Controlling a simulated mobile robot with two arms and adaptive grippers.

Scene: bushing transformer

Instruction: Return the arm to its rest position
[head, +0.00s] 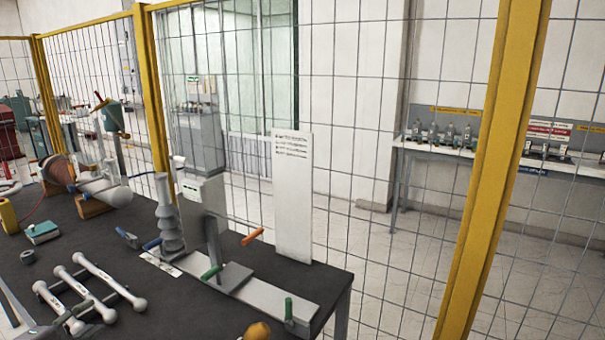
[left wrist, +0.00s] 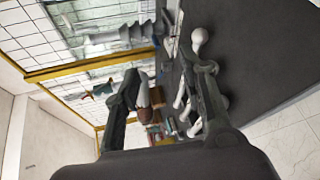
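My left gripper (left wrist: 163,72) shows in the left wrist view with its two dark fingers spread apart. No object is clearly held between them. White bars with round ends show past the fingers, and one white knob (left wrist: 199,38) appears close to the right finger's tip; I cannot tell whether they touch. In the head view the left gripper is not clearly made out; at most a grey sliver shows at the bottom left. Three white bars (head: 108,281) lie side by side on the dark table (head: 190,312). My right gripper is not in view.
A grey ribbed bushing (head: 168,222), a metal fixture with green and orange handles (head: 252,237), and a white panel (head: 292,200) stand along the table's far side. A teal box (head: 42,233) lies at left. Yellow-framed mesh fence (head: 490,170) stands behind the table.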

